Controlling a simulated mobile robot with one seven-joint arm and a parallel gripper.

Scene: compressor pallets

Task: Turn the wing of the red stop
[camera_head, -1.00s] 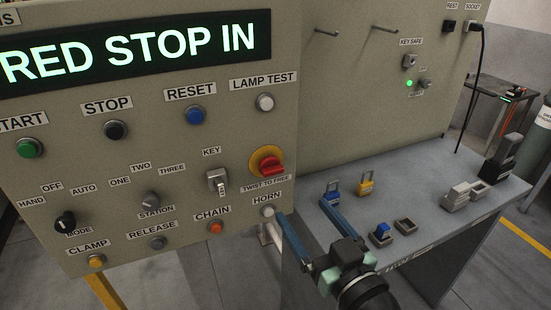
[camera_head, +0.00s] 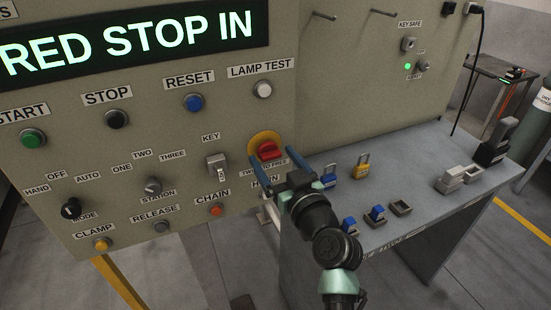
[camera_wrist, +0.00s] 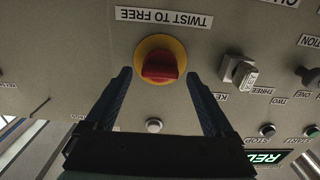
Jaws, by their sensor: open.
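The red stop (camera_head: 267,150) is a red winged knob on a round yellow plate on the grey panel, below the lamp test button. In the wrist view the red stop (camera_wrist: 160,66) appears upside down, near the picture's middle, under the label "TWIST TO FREE". My gripper (camera_head: 274,160) is open, with its two blue fingers pointing at the panel, one to each side of the knob. In the wrist view the fingertips (camera_wrist: 160,76) stand left and right of the red knob with gaps on both sides. I cannot tell whether they reach the knob's depth.
The key switch (camera_head: 217,166) sticks out left of the stop. A grey bench (camera_head: 420,190) with blue and yellow padlocks stands at the right. The lit display (camera_head: 130,45) reads "RED STOP IN".

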